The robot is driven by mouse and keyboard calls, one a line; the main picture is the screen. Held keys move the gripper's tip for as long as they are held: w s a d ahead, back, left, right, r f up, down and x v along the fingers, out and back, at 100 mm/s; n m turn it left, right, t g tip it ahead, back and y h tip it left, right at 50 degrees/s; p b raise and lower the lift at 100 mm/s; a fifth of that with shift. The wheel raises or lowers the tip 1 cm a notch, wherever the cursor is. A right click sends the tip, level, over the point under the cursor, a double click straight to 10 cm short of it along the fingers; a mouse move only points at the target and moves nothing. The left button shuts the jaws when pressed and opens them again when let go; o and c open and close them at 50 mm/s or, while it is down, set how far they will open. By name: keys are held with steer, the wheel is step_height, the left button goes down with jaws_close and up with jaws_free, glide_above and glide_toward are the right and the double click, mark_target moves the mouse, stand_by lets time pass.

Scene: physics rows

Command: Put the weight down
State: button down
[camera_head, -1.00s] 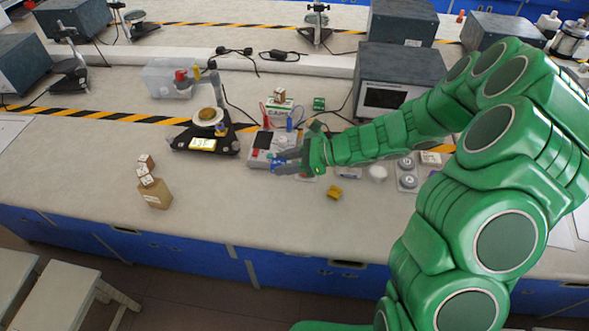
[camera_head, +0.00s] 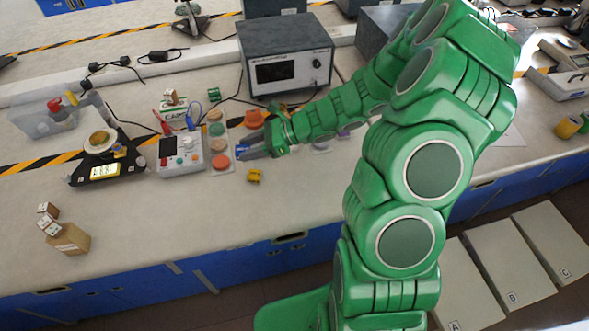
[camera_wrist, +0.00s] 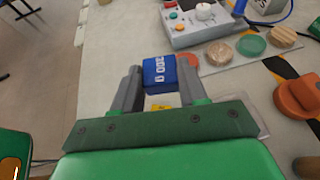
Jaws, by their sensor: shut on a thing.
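The weight is a small blue block (camera_wrist: 160,76) with white "200 g"-like lettering, seen in the wrist view. My gripper (camera_wrist: 158,84) is shut on it, with one grey finger on each side. In the head view my gripper (camera_head: 252,149) is low over the bench, just right of a pale board with round discs. A little of the blue weight (camera_head: 242,153) shows at its fingertips. I cannot tell whether the weight touches the bench.
The board (camera_head: 207,146) carries coloured discs. A control box (camera_head: 180,160) stands left of it. A yellow piece (camera_head: 254,176) lies in front of my gripper; an orange object (camera_head: 277,123) lies behind it. The bench front (camera_head: 180,230) is clear.

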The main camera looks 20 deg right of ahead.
mark_target(301, 171)
steer(key=s+d+m+t, duration=0.3)
steer(key=d, duration=1.1)
steer(key=shift+h, duration=0.4)
steer(key=shift+w+a+f, duration=0.1)
steer(key=shift+f, duration=2.1)
steer(key=shift+w+f, duration=0.1)
steer(key=shift+f, duration=2.1)
steer(key=c, duration=0.6)
jaws_free()
steer(key=shift+f, duration=0.1)
